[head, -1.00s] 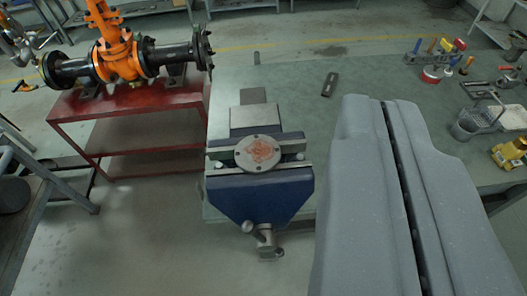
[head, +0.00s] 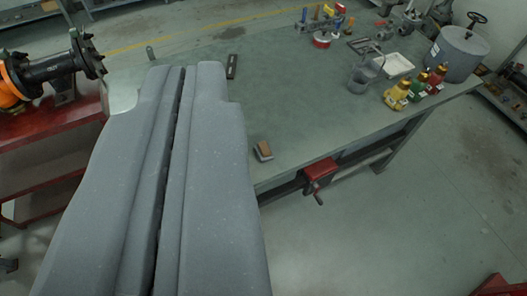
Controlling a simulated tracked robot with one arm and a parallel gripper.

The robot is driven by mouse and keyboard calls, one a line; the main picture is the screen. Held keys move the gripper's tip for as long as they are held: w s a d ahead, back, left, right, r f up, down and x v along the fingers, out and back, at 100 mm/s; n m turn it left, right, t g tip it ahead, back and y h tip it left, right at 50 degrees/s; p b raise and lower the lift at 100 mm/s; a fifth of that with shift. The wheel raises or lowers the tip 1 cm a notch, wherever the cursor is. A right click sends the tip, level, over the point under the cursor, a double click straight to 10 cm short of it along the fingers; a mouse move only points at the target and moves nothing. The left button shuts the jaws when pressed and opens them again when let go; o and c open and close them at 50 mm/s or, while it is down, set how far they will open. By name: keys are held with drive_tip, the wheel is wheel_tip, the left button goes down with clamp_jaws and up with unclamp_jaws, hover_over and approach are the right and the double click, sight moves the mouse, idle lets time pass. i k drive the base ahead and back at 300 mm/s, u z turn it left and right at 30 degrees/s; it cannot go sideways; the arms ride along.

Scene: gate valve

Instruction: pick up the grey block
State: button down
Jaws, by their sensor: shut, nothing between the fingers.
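My gripper (head: 180,69) is the large grey shape at the left, reaching up the picture over the near left part of the bench. Its two long fingers are shut together, with only a thin dark seam between them and nothing held. A small block (head: 263,150) with a brown top and a greyish side lies near the bench's front edge, just right of my gripper. A dark grey flat bar (head: 231,66) lies farther back, right of the fingertips. I cannot tell which of these is the grey block, or whether my gripper hides another.
The green-grey bench (head: 310,100) has free room in its middle. A red clamp with a handle (head: 319,178) juts from its front edge. A red stand (head: 50,135) is at the left.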

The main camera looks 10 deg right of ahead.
sight(262, 150)
drive_tip(key=k, duration=0.4)
drive_tip(key=z, duration=0.55)
drive_tip(key=i, duration=1.25)
drive_tip(key=u, duration=0.55)
